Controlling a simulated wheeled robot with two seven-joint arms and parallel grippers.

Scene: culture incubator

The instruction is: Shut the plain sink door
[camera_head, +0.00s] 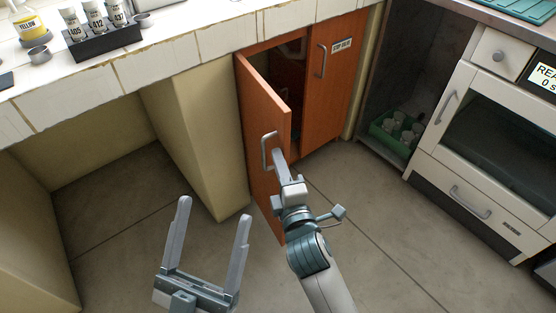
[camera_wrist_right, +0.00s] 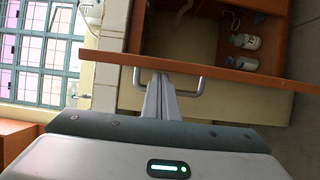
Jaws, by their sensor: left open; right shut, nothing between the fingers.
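The plain orange sink door (camera_head: 262,105), without a label, stands part open, swung out from the cabinet. Its grey bar handle (camera_head: 265,152) is on the outer face, and the door also shows edge-on in the right wrist view (camera_wrist_right: 250,79). My right gripper (camera_head: 278,154) is at the handle with its fingers shut and empty. In the right wrist view the shut fingers (camera_wrist_right: 160,88) point at the door face, within the handle's span (camera_wrist_right: 201,86); I cannot tell whether they touch.
The labelled sink door (camera_head: 333,75) beside it is closed. Bottles (camera_wrist_right: 245,42) stand inside the cabinet. A cream wall panel (camera_head: 190,140) is left of the open door. A green crate (camera_head: 398,132) and a white oven unit (camera_head: 480,150) stand right. The floor (camera_head: 380,220) is clear.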

